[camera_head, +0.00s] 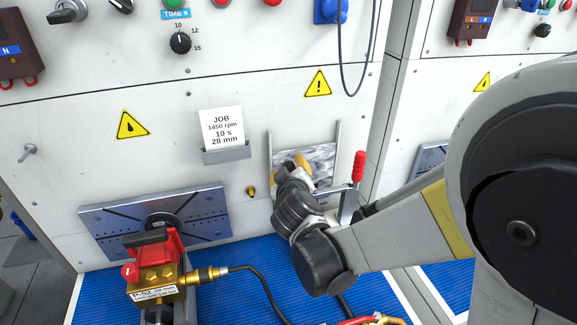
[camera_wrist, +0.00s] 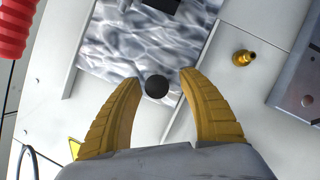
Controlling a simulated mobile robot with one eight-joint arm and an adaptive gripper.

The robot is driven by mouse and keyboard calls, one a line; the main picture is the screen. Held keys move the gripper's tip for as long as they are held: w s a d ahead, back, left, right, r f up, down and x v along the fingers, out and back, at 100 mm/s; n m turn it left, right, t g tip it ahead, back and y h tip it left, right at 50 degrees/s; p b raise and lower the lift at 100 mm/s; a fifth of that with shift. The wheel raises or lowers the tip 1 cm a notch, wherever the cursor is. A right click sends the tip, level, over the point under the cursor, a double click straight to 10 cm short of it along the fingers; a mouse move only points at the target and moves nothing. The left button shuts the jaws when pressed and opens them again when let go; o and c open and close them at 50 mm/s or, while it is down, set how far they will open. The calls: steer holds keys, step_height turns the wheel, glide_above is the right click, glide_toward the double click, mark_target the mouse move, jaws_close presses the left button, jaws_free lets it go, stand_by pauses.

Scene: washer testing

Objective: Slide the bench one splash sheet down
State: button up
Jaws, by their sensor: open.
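The bench one splash sheet (camera_head: 320,158) is a clear, mottled sheet between two upright metal rails on the white front panel. My gripper (camera_head: 287,168) is in front of its left part and hides some of it. The sheet also shows in the wrist view (camera_wrist: 130,45), with a round black knob (camera_wrist: 156,86) at its edge. My gripper's yellow fingers (camera_wrist: 153,78) are open, one on each side of the knob. A gap shows between the knob and each finger.
A toggle clamp with a red handle (camera_head: 358,167) stands close right of the sheet. A brass fitting (camera_head: 251,190) sticks out left of it. A red and brass pump (camera_head: 155,270) with a hose stands front left on the blue mat (camera_head: 245,255).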

steer(key=v, duration=1.1)
steer(key=shift+s, duration=0.3)
stand_by(2.0)
